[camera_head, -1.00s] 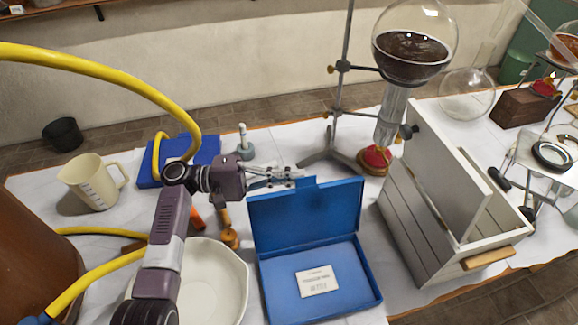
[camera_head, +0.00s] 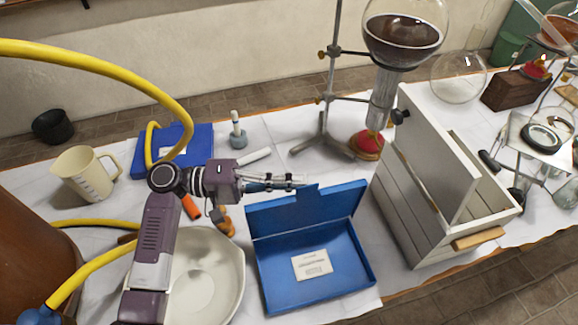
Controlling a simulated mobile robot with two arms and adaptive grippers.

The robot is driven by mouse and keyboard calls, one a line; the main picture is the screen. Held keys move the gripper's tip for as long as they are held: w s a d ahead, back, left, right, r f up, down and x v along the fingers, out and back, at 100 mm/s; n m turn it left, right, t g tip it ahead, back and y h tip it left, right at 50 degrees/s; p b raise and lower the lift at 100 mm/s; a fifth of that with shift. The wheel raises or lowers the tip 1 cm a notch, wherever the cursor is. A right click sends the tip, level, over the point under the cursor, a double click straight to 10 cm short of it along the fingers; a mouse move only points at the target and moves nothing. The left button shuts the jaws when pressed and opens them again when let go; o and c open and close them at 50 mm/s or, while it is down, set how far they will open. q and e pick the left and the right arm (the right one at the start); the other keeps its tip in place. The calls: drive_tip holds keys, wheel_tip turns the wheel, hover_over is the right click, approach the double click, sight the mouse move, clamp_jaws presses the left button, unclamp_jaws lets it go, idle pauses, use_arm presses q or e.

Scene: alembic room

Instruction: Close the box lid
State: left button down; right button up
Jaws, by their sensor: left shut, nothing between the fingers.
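A blue box (camera_head: 330,280) stands on the white-covered table in the lower middle, its inside open to view with a white printed label on its floor. Its blue lid (camera_head: 315,211) is raised along the far side and tilts forward over the back of the box. My left gripper (camera_head: 300,181) reaches in from the left, just behind the lid's top edge and close to its small tab. Its fingers are shut and empty. I cannot tell whether they touch the lid. My right gripper is not in view.
A white bowl (camera_head: 205,270) lies under my left arm, left of the box. A grey-white crate (camera_head: 420,200) with a wooden handle stands to the right. A flask stand (camera_head: 325,100) rises behind. A jug (camera_head: 85,175) and another blue item (camera_head: 190,143) are at left.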

use_arm(q)
drive_tip(key=s+d+f+m+y+b, duration=0.1)
drive_tip(key=s+d+f+m+b, duration=0.1)
drive_tip(key=s, duration=0.5)
drive_tip(key=s+d+f+m+t+b, duration=0.1)
drive_tip(key=s+d+f+m+b, duration=0.1)
drive_tip(key=s+f+m+b, duration=0.2)
drive_tip(key=shift+s+m+y+b, duration=0.4)
drive_tip(key=shift+s+m+b, duration=0.3)
drive_tip(key=shift+s+b, duration=0.8)
drive_tip(key=shift+s+f+p, duration=0.1)
drive_tip(key=shift+s+p, duration=0.2)
drive_tip(key=a+r, duration=0.1)
drive_tip(key=a, duration=0.6)
drive_tip(key=shift+s+r, duration=0.2)
drive_tip(key=shift+s, duration=0.2)
